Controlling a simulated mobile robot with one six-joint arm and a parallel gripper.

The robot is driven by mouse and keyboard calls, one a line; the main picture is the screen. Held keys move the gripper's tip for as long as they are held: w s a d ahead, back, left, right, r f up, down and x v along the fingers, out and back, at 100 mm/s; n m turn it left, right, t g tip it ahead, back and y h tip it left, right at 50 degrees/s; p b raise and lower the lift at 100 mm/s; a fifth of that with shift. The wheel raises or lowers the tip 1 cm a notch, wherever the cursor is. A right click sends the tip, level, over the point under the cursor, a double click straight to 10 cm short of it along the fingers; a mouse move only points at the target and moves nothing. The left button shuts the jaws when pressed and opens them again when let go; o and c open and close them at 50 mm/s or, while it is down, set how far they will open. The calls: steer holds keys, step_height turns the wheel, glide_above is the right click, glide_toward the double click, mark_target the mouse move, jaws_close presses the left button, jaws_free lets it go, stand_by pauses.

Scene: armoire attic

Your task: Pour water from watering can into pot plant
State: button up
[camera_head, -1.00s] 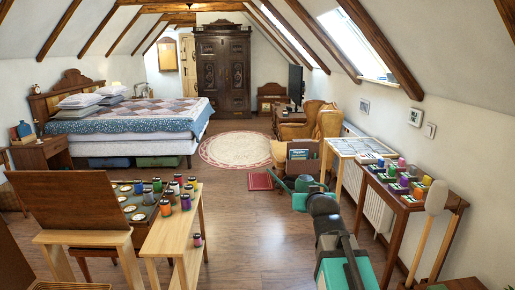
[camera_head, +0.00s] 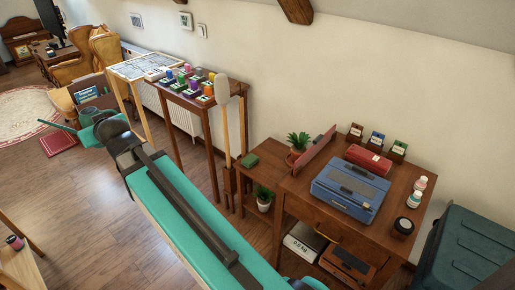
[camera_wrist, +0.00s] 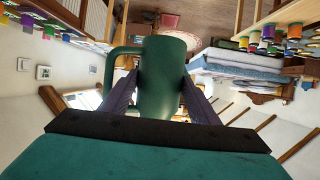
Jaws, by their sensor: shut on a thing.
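My gripper (camera_wrist: 158,92) is shut on the green watering can (camera_wrist: 160,68), with one dark finger on each side of its body. Its handle loop shows at the left in the wrist view. In the head view the watering can (camera_head: 88,134) is partly hidden behind my wrist, its thin spout pointing left. One potted plant (camera_head: 298,141) in a terracotta pot stands on the wooden desk at the right, beside an upright reddish panel. Another plant in a white pot (camera_head: 264,205) stands lower, left of the desk. The can is well apart from both plants.
The desk (camera_head: 318,212) bears a blue typewriter (camera_head: 350,190), a red box (camera_head: 368,160) and small bottles. A narrow table (camera_head: 200,103) with coloured jars and a tall wooden mallet-like piece (camera_head: 223,90) stand along the wall.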

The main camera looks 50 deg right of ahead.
step_height(320, 180, up, 14)
steer(key=p, duration=1.3)
steer(key=shift+r, duration=0.1)
steer(key=shift+a, duration=0.1)
